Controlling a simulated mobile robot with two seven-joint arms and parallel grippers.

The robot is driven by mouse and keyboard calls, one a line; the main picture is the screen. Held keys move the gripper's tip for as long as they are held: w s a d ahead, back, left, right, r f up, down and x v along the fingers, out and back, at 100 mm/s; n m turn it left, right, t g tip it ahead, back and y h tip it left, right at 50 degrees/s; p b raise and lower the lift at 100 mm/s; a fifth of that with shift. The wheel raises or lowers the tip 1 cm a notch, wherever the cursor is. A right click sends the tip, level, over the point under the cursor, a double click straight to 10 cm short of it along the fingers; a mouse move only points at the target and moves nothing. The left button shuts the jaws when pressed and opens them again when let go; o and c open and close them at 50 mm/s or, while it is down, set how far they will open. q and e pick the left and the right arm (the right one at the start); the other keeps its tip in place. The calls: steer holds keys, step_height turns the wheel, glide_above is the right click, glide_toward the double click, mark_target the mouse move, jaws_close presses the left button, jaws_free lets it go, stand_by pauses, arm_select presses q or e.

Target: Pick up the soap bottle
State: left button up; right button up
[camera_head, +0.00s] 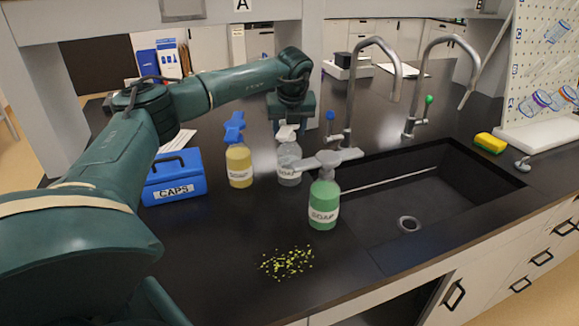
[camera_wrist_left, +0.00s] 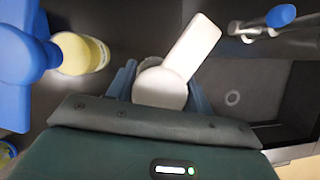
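The green soap bottle (camera_head: 323,206), labelled SOAP, stands upright on the dark counter by the sink's left edge, with a grey pump head. A clear bottle (camera_head: 289,168) with a white top stands just behind and left of it. My left gripper (camera_head: 290,112) points down over the clear bottle's place, behind the soap bottle. In the left wrist view its blue fingers (camera_wrist_left: 160,88) are spread on either side of a white bottle head (camera_wrist_left: 165,82); contact is unclear. No green bottle body shows there. My right gripper is not in view.
A yellow bottle (camera_head: 239,166) with a blue top and a blue CAPS box (camera_head: 174,178) stand to the left. The sink (camera_head: 420,195) and two taps are to the right. Green bits (camera_head: 287,262) lie in front.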

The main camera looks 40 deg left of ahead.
arm_select(q)
jaws_close()
stand_by(0.3)
